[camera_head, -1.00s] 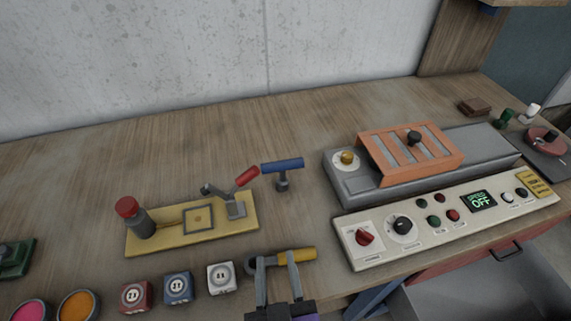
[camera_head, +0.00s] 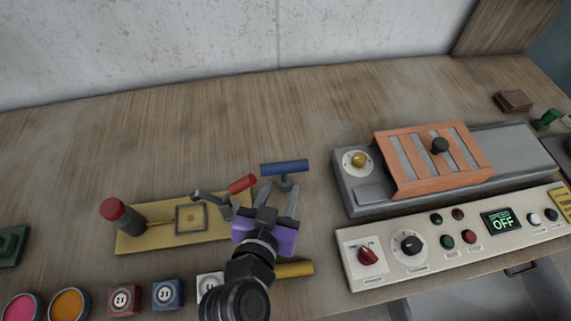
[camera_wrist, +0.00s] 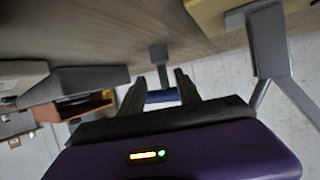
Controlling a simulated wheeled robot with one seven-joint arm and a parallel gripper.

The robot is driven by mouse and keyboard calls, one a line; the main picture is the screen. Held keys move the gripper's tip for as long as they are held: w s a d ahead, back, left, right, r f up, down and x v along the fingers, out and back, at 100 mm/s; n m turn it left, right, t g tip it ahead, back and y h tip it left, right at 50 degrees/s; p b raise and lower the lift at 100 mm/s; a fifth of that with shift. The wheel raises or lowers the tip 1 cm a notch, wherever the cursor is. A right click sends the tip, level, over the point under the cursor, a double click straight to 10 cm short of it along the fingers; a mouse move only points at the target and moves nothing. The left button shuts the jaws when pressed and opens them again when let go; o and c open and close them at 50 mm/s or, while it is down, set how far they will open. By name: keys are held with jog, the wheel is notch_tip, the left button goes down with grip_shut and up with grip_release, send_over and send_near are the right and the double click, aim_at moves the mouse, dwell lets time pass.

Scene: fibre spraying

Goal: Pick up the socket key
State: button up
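The socket key, with a blue T-shaped handle (camera_head: 285,168) on a grey shaft, stands upright on the wooden bench, just right of the yellow plate (camera_head: 180,239). My gripper (camera_head: 278,193) is open, its two grey fingers spread and pointing toward the key, close in front of it. In the wrist view the blue handle (camera_wrist: 162,96) shows in the gap between the fingers (camera_wrist: 161,90). The fingers do not appear closed on it. Whether they touch it, I cannot tell.
The yellow plate carries a red lever (camera_head: 242,184) close to my gripper's left. A yellow-handled tool (camera_head: 295,269) lies partly hidden by my arm. A control panel (camera_head: 385,278) and a grey machine (camera_head: 350,208) stand to the right. Bench behind the key is clear.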

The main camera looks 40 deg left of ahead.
aim_at(284, 180)
jog(key=x, duration=0.2)
jog(key=p+x, duration=0.1)
jog(key=x, duration=0.1)
jog(key=shift+a+r, duration=0.1)
jog(key=shift+a, duration=0.2)
jog(key=shift+w+a+f, duration=0.25)
jog(key=shift+w+f, duration=0.05)
jog(key=shift+w, duration=0.2)
grip_shut()
